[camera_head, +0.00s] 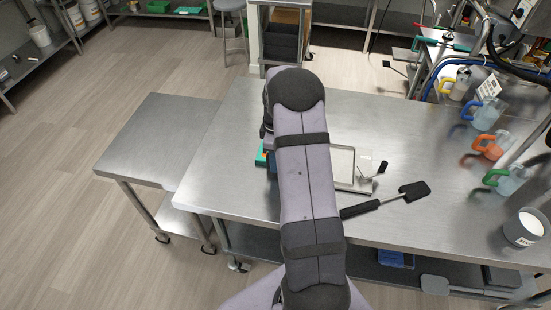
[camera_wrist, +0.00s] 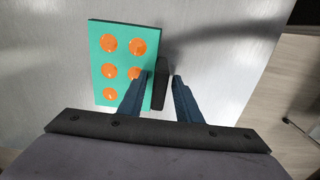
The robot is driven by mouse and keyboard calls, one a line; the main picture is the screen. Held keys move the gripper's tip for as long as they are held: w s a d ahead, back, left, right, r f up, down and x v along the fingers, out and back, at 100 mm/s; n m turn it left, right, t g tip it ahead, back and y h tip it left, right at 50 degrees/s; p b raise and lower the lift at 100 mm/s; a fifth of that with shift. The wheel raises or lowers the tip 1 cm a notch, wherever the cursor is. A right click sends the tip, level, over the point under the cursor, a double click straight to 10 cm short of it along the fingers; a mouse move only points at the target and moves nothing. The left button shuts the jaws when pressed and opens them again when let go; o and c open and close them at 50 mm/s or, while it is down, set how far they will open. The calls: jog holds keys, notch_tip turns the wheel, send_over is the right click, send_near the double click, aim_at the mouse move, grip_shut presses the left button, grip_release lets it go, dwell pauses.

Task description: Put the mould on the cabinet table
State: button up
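The mould (camera_wrist: 122,58) is a flat teal block with several orange-filled round cavities. In the wrist view it lies on a steel surface. A black grip (camera_wrist: 160,82) stands at its right side. My gripper (camera_wrist: 161,78) is open, with its left finger over the mould's edge and its right finger apart to the right of the black grip. I cannot tell if either finger touches it. In the head view, only a small teal edge of the mould (camera_head: 261,156) shows past my arm, near the left side of the large steel table (camera_head: 225,185).
A smaller steel table (camera_head: 158,135) adjoins the large one on the left, its top clear. A white-framed tray (camera_head: 342,165) and a black spatula (camera_head: 414,191) lie right of my arm. Jugs with coloured handles (camera_head: 490,147) and a white-filled pot (camera_head: 525,227) stand farther right.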

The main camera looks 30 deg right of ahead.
jog(key=shift+r, duration=0.1)
dwell(0.3)
notch_tip(320, 180, up, 12)
jog(key=b, duration=0.4)
jog(key=shift+r, duration=0.1)
jog(key=s+a+f+m, duration=0.3)
jog(key=s+a+m, duration=0.1)
jog(key=s+a, duration=0.6)
jog(key=s+a+f+m, duration=0.3)
jog(key=s+a+m, duration=0.2)
jog(key=s+a, duration=0.6)
jog(key=shift+s, duration=0.1)
dwell(0.6)
